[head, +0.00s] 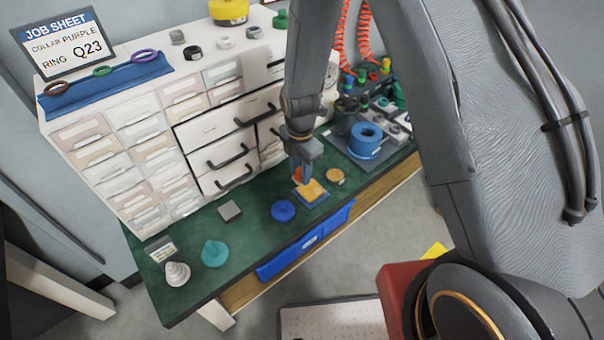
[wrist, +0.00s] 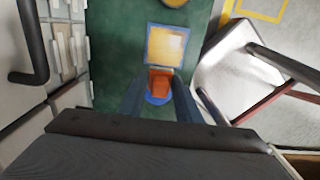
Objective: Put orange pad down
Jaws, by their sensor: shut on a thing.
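My gripper (head: 304,174) points down over the green bench top. It is shut on the orange pad (head: 297,174), which shows between the two fingers in the wrist view (wrist: 159,81). A yellow-orange square with a blue border (head: 312,190) lies on the bench just by the fingertips; in the wrist view this square (wrist: 165,46) is just beyond the orange pad. I cannot tell whether the pad touches anything beneath it. A blue disc (head: 283,211) lies to the left of the square, and the pad partly covers it in the wrist view (wrist: 157,98).
A round wooden piece (head: 335,177) lies right of the square, with a blue ring-shaped part (head: 366,138) farther right. A grey block (head: 230,211), a teal piece (head: 214,253) and a white stepped cone (head: 177,273) stand left. A drawer cabinet (head: 150,110) rises behind. The front edge is close.

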